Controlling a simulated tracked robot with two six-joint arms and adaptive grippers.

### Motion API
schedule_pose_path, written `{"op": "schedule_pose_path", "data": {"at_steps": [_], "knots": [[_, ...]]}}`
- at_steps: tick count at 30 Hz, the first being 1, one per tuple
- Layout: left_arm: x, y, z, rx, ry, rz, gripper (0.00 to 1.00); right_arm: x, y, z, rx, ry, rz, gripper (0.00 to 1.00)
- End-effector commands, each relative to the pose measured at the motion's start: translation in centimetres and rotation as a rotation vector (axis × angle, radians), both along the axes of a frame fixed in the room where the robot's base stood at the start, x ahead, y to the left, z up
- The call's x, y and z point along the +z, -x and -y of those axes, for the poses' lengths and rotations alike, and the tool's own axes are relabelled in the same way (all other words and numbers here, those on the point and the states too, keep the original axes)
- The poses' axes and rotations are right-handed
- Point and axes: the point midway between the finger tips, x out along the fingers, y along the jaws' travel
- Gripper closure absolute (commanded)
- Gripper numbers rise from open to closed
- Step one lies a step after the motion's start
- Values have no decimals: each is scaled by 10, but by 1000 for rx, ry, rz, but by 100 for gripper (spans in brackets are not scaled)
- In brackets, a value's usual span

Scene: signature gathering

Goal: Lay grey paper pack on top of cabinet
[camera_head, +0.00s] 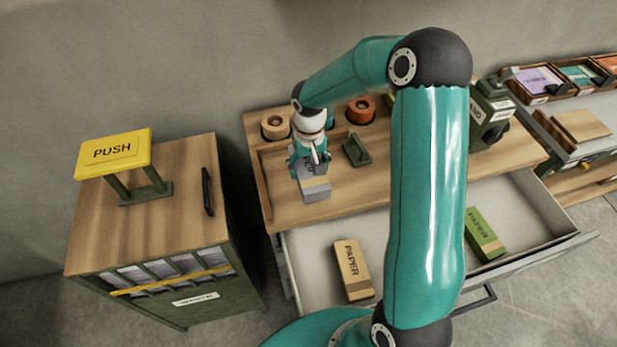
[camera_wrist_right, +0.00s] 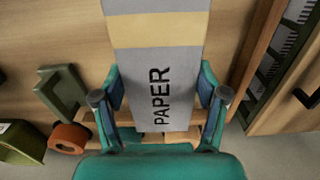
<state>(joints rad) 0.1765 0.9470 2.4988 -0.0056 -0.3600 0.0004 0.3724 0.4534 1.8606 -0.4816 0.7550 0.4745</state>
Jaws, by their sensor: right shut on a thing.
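The grey paper pack (camera_head: 316,188) has a pale yellow band and the word PAPER. My right gripper (camera_head: 309,162) is shut on it. In the right wrist view the pack (camera_wrist_right: 158,62) lies between both fingers (camera_wrist_right: 158,97). The pack is over the front part of the wooden top of the middle cabinet (camera_head: 365,197), whose drawer is open. I cannot tell whether the pack touches the top. My left gripper is not in view.
The open drawer (camera_head: 310,262) holds a tan paper pack (camera_head: 352,270) and a green paper pack (camera_head: 484,234). Tape rolls (camera_head: 360,110) and a small green holder (camera_head: 357,150) stand on the top. A cabinet with a yellow PUSH sign (camera_head: 113,153) stands at left.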

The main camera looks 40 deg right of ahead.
Motion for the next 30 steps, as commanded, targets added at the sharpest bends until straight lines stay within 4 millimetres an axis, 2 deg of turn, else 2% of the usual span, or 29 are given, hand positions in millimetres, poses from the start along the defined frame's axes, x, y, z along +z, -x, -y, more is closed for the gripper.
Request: {"op": "schedule_pose_path", "data": {"at_steps": [6, 9, 20, 21, 25, 30], "knots": [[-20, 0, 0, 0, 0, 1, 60, -32, 1, 0, 0, -1, -3, 77], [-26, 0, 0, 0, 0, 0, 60, -41, 0, 0, 1, 1, 0, 77], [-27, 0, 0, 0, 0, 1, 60, -43, 0, 0, 0, 0, 0, 77], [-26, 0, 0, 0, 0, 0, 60, -43, 1, 0, 0, 0, -1, 24], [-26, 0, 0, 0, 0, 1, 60, -42, 1, 0, 0, 0, -1, 3], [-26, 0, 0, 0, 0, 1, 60, -42, 1, 0, 0, 0, -1, 3]]}}
